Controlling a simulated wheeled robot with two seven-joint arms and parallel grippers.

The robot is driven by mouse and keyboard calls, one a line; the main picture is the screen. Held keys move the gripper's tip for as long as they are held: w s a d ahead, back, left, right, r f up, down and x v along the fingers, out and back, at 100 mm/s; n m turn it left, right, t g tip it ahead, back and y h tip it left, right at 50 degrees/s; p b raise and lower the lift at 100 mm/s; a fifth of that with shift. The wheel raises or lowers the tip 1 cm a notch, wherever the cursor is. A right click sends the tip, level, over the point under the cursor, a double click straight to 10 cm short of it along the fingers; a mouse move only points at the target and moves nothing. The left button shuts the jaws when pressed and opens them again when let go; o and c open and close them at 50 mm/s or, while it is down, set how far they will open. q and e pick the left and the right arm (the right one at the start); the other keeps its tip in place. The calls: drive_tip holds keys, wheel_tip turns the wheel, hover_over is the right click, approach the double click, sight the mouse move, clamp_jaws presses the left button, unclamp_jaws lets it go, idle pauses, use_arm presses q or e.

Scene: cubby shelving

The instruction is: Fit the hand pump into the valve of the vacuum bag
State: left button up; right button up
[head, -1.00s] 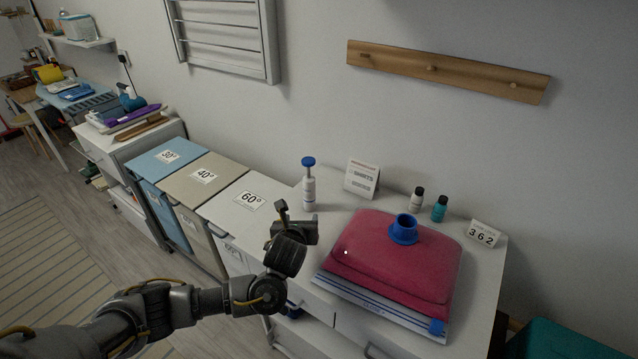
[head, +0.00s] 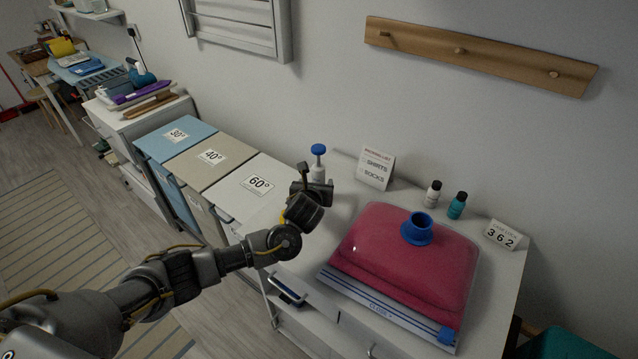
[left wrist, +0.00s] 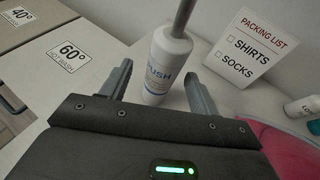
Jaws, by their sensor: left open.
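The hand pump (head: 318,173) stands upright at the back left of the white cabinet top, with a white body and a blue handle. My left gripper (head: 303,180) is in front of it and hides its lower part. In the left wrist view, the pump (left wrist: 165,70) stands beyond and between the two open fingers (left wrist: 158,88), and I cannot tell whether they touch it. The red vacuum bag (head: 405,262) lies on the cabinet, plump, with a blue valve (head: 418,229) on top. My right gripper is not in view.
A packing list card (head: 375,168) stands right of the pump. Two small bottles (head: 457,206) and a number card (head: 502,236) stand behind the bag. Laundry bins marked 60° (head: 260,184) and 40° (head: 212,157) adjoin the cabinet on the left.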

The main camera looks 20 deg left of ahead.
use_arm(q)
drive_tip(key=shift+p+x, duration=0.5)
drive_tip(key=shift+x, duration=2)
drive_tip(key=shift+d, duration=0.1)
drive_tip(key=c, duration=1.2)
